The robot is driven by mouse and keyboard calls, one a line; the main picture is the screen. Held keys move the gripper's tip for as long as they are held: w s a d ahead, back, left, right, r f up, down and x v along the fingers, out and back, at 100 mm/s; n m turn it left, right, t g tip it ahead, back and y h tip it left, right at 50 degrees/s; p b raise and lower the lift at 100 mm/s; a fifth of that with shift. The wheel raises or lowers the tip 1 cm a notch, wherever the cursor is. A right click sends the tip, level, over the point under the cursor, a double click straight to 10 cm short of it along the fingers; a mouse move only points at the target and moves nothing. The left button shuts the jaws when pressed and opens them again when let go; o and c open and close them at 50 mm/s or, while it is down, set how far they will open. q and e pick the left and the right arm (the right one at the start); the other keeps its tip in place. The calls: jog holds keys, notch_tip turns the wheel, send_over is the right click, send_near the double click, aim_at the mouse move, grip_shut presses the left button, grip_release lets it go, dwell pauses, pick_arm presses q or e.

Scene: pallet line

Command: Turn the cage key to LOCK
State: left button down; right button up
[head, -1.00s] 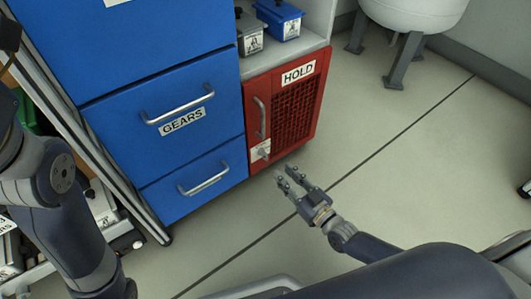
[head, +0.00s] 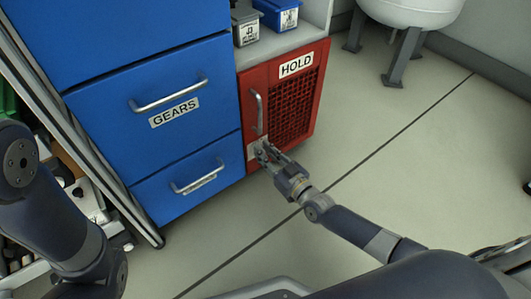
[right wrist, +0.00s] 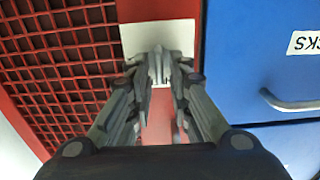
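The red cage door (head: 262,80), labelled HOLD, is shut on the lower right of the blue cabinet. Its key sits on a pale plate (head: 252,150) at the door's lower left, largely covered by my right gripper (head: 264,152) in the head view. In the right wrist view, the grey key (right wrist: 158,65) stands out from the plate between my right gripper's fingertips (right wrist: 160,75). The fingers are apart, with the key between them; no firm grip shows. The plate's markings are not readable. My left arm shows at the left, but its gripper is out of view.
Blue drawers (head: 160,110) with bar handles stand left of the cage. The cage door has its own vertical handle (head: 257,112) above the key. Small bins (head: 275,14) sit on the shelf above. The floor (head: 400,180) to the right is clear.

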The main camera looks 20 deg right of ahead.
grip_shut()
jog(key=shift+m, duration=0.4)
jog(key=m, duration=0.3)
jog(key=shift+d, duration=0.2)
jog(key=m, duration=0.4)
jog(key=shift+w+d+f+m, duration=0.15)
jog(key=shift+d+f+m, duration=0.1)
jog(key=shift+m, duration=0.05)
jog(key=m, duration=0.4)
jog(key=shift+d+f+b, duration=0.1)
jog(key=shift+f+b, duration=0.15)
jog(key=shift+b, duration=0.15)
jog(key=m+b, duration=0.1)
jog(key=m, duration=0.4)
jog(key=shift+f, duration=0.2)
jog(key=shift+m, duration=0.4)
jog(key=o, duration=0.5)
grip_release()
